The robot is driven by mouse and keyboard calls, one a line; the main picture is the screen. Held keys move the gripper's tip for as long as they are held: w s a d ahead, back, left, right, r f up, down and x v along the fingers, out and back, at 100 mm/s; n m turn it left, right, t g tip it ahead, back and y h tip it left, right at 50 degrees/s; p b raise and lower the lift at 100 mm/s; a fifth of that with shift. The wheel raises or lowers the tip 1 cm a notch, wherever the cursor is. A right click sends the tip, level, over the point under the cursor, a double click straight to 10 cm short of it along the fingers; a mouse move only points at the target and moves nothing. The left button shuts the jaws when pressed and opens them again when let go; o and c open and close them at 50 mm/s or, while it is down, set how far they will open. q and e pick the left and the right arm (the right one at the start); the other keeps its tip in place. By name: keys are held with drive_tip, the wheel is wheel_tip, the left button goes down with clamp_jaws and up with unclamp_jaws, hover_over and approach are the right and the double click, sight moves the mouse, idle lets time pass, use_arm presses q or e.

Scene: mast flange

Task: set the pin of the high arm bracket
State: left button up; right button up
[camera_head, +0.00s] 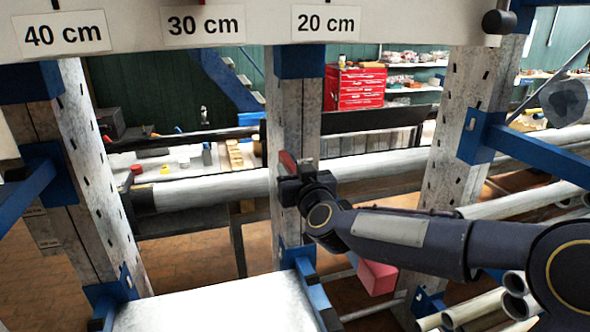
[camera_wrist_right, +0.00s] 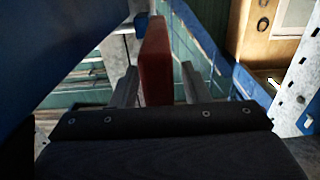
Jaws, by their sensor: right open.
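My right gripper (camera_head: 287,170) is at the middle grey upright (camera_head: 297,112), at about the height of the pale horizontal tube. A flat red piece (camera_head: 288,162) stands at its fingertips. In the right wrist view the red piece (camera_wrist_right: 155,60) lies between the two fingers of the open gripper (camera_wrist_right: 158,85), with a narrow gap visible on each side. I cannot tell whether the red piece belongs to the pin. Blue brackets sit on the uprights, such as one on the right upright (camera_head: 481,137); which is the high arm bracket is unclear. My left gripper is out of view.
A pale beam (camera_head: 255,28) labelled 40, 30 and 20 cm crosses the top. A long pale tube (camera_head: 210,189) passes by the middle upright. A white surface (camera_head: 215,305) lies low in front. Several tubes (camera_head: 485,308) lie at lower right, near a pink block (camera_head: 377,277).

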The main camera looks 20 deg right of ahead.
clamp_jaws()
drive_tip(key=shift+a, duration=0.1)
drive_tip(key=a+p, duration=0.2)
drive_tip(key=a, duration=0.3)
drive_tip(key=shift+s, duration=0.15)
drive_tip(key=shift+a, duration=0.1)
